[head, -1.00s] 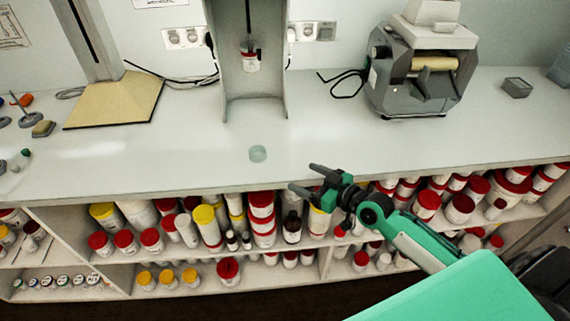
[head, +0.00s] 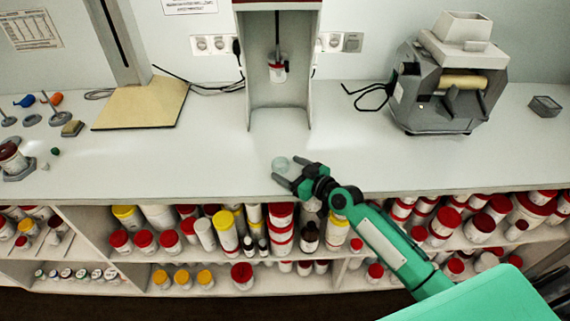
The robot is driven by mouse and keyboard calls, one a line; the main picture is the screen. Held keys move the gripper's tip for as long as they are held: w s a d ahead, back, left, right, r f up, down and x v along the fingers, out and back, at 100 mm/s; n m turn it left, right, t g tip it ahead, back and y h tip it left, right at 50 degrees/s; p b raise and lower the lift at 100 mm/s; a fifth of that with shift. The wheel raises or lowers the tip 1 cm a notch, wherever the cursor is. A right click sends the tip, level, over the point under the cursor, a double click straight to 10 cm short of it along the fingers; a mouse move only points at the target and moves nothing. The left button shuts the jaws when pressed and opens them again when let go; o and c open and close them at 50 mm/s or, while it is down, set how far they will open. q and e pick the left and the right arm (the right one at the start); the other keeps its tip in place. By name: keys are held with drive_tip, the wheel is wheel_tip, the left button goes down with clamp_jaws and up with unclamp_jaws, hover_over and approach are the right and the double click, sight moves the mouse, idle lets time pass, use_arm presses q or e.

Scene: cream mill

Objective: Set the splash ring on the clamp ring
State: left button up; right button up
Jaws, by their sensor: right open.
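A small translucent pale-green round piece, which looks like the splash ring (head: 281,163), lies on the counter near its front edge. My right gripper (head: 288,173) is open, with its two fingertips pointing at this piece. One fingertip is close to the piece's right side and the other is below it; I cannot tell whether they touch it. A clamp ring cannot be made out clearly. A small white jar with a red band (head: 278,72) is under the stirrer shaft in the grey stand (head: 259,100). My left gripper is not in view.
The grey roller mill (head: 440,95) stands at the right, beside a small dark box (head: 544,106). A tan board (head: 140,105) and a dark-red-topped jar on a base (head: 12,158) are at the left. Shelves of jars lie below the counter (head: 200,150); its middle is clear.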

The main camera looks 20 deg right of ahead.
sight(285, 161)
drive_tip(key=shift+x, duration=1.25)
drive_tip(key=shift+s, duration=0.1)
drive_tip(key=shift+c, duration=0.8)
drive_tip(key=c, duration=0.9)
drive_tip(key=shift+o, duration=0.2)
drive_tip(key=shift+r, duration=0.1)
drive_tip(key=shift+r+p, duration=1.15)
drive_tip(key=shift+r, duration=0.05)
